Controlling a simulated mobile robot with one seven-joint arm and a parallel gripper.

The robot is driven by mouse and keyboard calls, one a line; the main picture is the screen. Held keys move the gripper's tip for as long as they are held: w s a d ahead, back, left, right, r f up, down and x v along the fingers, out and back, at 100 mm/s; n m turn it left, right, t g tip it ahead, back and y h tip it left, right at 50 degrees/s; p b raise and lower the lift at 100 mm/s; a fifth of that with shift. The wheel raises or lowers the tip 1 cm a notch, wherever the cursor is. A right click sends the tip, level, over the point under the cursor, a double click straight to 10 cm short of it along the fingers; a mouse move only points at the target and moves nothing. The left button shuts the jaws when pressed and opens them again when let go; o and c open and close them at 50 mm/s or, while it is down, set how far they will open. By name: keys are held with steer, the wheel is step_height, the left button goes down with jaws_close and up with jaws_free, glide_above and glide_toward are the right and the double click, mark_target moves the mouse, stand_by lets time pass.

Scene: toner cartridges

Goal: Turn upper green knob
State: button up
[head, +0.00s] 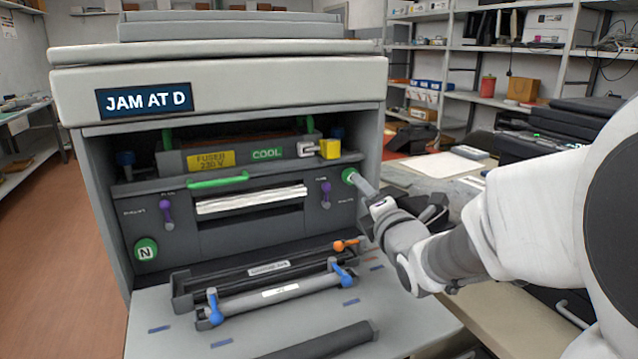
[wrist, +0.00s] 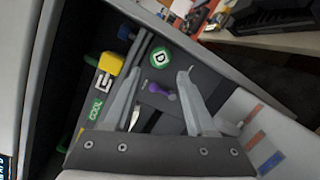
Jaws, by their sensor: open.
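In the wrist view this knob (wrist: 159,57) shows a white disc with the letter D. My gripper (wrist: 160,76) is open and empty, its two fingers spread on either side of the line to the knob. The knob appears a little beyond the fingertips; I cannot tell if they touch it. A second green knob (head: 146,249), marked N, is at the panel's lower left.
The printer (head: 230,90) stands open, with a sign reading JAM AT D. A yellow block (head: 330,149), purple levers (head: 166,210) and a green handle (head: 218,181) are near the knob's panel. A unit with blue levers (head: 275,295) and a dark roller (head: 325,342) lie in front.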

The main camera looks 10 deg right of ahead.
mark_target(350, 175)
steer(key=w, duration=0.6)
steer(key=shift+w+a+b, duration=0.2)
steer(key=shift+a+b, duration=0.2)
steer(key=shift+b, duration=0.05)
jaws_close()
